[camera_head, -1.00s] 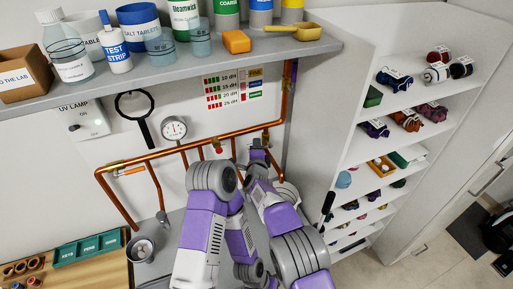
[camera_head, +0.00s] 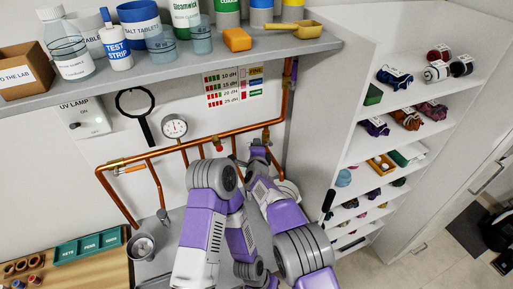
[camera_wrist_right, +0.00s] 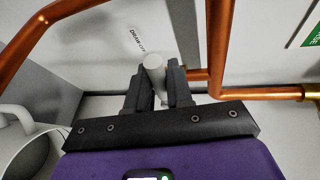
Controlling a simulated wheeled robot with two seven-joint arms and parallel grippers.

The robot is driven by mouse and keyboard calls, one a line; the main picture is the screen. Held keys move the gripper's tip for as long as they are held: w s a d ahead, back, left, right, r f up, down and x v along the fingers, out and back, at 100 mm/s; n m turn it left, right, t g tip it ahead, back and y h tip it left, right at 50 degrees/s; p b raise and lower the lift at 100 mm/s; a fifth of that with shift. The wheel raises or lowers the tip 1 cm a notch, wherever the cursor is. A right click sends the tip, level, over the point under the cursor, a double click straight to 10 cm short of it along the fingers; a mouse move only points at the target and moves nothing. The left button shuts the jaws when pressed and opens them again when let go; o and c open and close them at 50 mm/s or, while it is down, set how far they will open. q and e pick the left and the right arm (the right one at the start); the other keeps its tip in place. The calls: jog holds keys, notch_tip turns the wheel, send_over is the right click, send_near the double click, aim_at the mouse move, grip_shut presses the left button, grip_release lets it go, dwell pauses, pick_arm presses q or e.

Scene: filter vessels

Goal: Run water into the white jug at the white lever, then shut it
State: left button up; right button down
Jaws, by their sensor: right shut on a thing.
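My right gripper (camera_head: 259,150) is at the copper pipework on the back wall in the head view. In the right wrist view its fingers (camera_wrist_right: 156,88) are shut on the white lever (camera_wrist_right: 153,66), a pale rounded handle that rises between them. The white jug shows at the left edge of the right wrist view (camera_wrist_right: 22,150), with its handle and round rim partly cut off. In the head view the jug (camera_head: 289,189) is mostly hidden behind my right arm. I cannot see any water stream. My left gripper is out of view.
Copper pipes (camera_head: 178,147) run along the wall with a gauge (camera_head: 174,126). A shelf (camera_head: 190,65) of bottles hangs above. A metal cup (camera_head: 142,246) stands left, beside a wooden board with a green tray (camera_head: 88,247). A white shelving unit (camera_head: 345,140) stands right.

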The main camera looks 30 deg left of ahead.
jog(key=shift+w+d+r+m, duration=0.15)
jog(key=shift+r+m, duration=0.3)
jog(key=shift+m, duration=0.05)
jog(key=shift+w+r+m+g+p, duration=0.1)
jog(key=shift+r+m+g+p, duration=0.25)
jog(key=shift+m+g, duration=0.2)
jog(key=shift+w+d+r+m+g+y+p, duration=0.15)
jog(key=shift+r+m+g+y+p, duration=0.1)
jog(key=shift+r+m+g+p, duration=0.15)
jog(key=shift+w+d+r+m+g+y+p, duration=0.15)
jog(key=shift+r+m+y+p, duration=0.1)
jog(key=shift+m+p, duration=0.25)
jog(key=shift+r+m+g+p, duration=0.15)
jog(key=shift+m+g+p, duration=0.2)
jog(key=shift+p, duration=0.15)
jog(key=c, duration=1.1)
grip_release()
jog(key=shift+d, duration=0.1)
